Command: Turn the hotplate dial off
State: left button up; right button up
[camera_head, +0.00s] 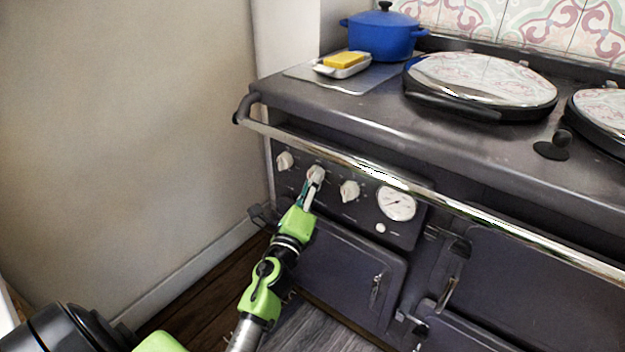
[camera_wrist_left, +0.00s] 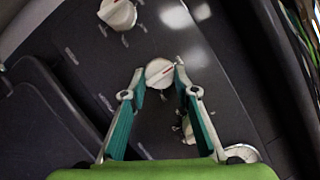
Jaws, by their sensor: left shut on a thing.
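The stove's control panel carries three pale dials in a row under the front rail. My left gripper (camera_head: 311,186) is at the middle dial (camera_head: 316,173) and shut on it. The left dial (camera_head: 284,160) and the right dial (camera_head: 349,191) stand free on either side. I cannot tell from the markings which setting the held dial is at. My right gripper is not in view.
A chrome rail (camera_head: 400,186) runs along the stove front just above the dials. A round gauge (camera_head: 396,203) sits to their right. Two domed lids (camera_head: 483,80), a blue pot (camera_head: 383,36) and a dish with a yellow block (camera_head: 346,60) are on top. A wall stands left.

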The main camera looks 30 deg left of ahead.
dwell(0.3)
pick_arm(q)
jog(key=o, duration=1.1)
